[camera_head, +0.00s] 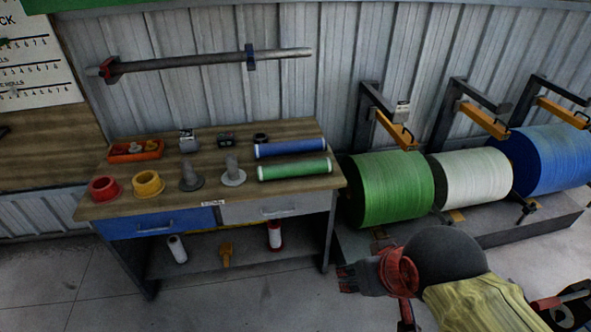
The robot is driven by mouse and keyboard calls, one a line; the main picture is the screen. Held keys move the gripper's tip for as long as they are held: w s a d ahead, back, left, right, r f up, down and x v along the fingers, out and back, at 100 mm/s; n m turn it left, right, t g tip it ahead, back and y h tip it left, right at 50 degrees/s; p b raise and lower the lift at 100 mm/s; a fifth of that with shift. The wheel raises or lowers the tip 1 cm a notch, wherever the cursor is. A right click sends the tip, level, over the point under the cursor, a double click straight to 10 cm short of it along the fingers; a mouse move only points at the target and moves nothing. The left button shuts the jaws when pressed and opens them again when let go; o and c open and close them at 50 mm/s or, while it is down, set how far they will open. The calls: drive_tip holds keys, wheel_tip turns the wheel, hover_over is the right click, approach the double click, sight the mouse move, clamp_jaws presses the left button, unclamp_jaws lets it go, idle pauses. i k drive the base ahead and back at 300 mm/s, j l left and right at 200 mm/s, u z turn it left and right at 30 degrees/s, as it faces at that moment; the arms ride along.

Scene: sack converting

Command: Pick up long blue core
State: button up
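The long blue core (290,148) lies on its side at the back right of the wooden workbench (225,186). Its ends are pale. It lies just behind a green core (295,170) of similar length, roughly parallel to it. My gripper (342,279) shows at the lower middle right, dark with a red wrist part, in front of the bench's right end. In the picture it is below and to the right of the blue core, well apart from it. Its fingers are small and dark, so I cannot tell whether they are open. I see nothing held.
The bench also holds red (103,188) and yellow (148,184) rings, two grey flanged posts (232,172), an orange tray (136,156) and small devices. A bar (200,64) hangs on the wall behind. Large green (390,188), white and blue rolls stand right of the bench.

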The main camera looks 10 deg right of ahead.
sight(298, 147)
drive_tip(key=i+j+z, duration=0.1)
drive_tip(key=z, duration=0.3)
drive_tip(key=i+j+z, duration=0.1)
drive_tip(key=z, duration=0.25)
drive_tip(key=i+j+z, duration=0.1)
drive_tip(key=j+z, duration=0.4)
drive_tip(key=z, duration=0.3)
drive_tip(key=i+j+z, duration=0.1)
drive_tip(key=j+z, duration=0.15)
drive_tip(key=j, duration=1.1)
drive_tip(key=j+z, duration=0.3)
drive_tip(key=j, duration=1.1)
drive_tip(key=i+j, duration=0.1)
drive_tip(key=i+l, duration=0.15)
drive_tip(key=i, duration=0.1)
